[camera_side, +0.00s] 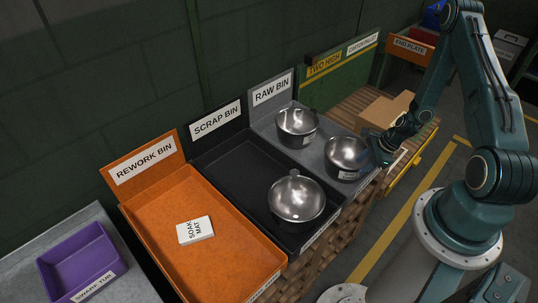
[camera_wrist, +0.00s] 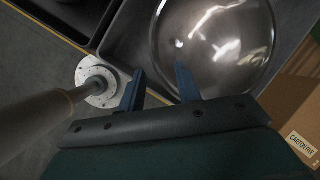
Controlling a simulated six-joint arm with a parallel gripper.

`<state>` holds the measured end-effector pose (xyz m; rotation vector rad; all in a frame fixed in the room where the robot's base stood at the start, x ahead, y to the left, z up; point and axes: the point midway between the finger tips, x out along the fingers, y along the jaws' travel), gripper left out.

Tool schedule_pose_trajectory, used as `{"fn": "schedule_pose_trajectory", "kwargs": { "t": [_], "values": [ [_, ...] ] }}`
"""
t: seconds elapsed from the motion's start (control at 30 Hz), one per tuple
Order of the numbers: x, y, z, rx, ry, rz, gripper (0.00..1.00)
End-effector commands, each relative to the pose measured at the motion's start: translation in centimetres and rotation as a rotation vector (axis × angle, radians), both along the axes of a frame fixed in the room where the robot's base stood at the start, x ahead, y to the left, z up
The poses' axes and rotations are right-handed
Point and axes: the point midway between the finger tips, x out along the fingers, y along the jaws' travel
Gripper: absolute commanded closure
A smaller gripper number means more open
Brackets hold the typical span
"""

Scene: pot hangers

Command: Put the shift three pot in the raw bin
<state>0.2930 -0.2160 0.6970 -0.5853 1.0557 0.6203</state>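Three shiny metal pots show in the side view. One pot (camera_side: 297,125) sits at the back of the grey raw bin (camera_side: 338,126). A second pot (camera_side: 346,157) sits in the front part of that bin, beside my gripper (camera_side: 374,152). A third pot (camera_side: 297,199) is in the black scrap bin (camera_side: 240,165). The pots' small labels are too small to read. In the wrist view, my gripper (camera_wrist: 159,80) has its fingers apart at the rim of a pot (camera_wrist: 215,40). One finger overlaps the pot and the other is outside it; I cannot tell if they touch.
An orange rework bin (camera_side: 165,215) holds a white soak mat block (camera_side: 195,230). A purple swarf tub (camera_side: 78,262) is at far left. Cardboard cartons (camera_side: 385,110) stand on the pallet right of the raw bin. Bin walls and upright sign boards stand around.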

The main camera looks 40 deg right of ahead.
Motion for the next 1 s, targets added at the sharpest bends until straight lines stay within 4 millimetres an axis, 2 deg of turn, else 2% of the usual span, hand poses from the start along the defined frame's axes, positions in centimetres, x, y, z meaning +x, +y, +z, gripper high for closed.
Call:
{"fn": "schedule_pose_trajectory", "kwargs": {
  "t": [0.23, 0.5, 1.0],
  "values": [
    [-1.1, -0.6, 3.0, -0.001, -0.001, -0.001, 0.66],
    [-2.0, -1.0, 5.1, -0.001, -0.001, 0.001, 0.66],
    [-2.3, -1.1, 5.7, 0.000, 0.001, 0.001, 0.66]
  ]
}}
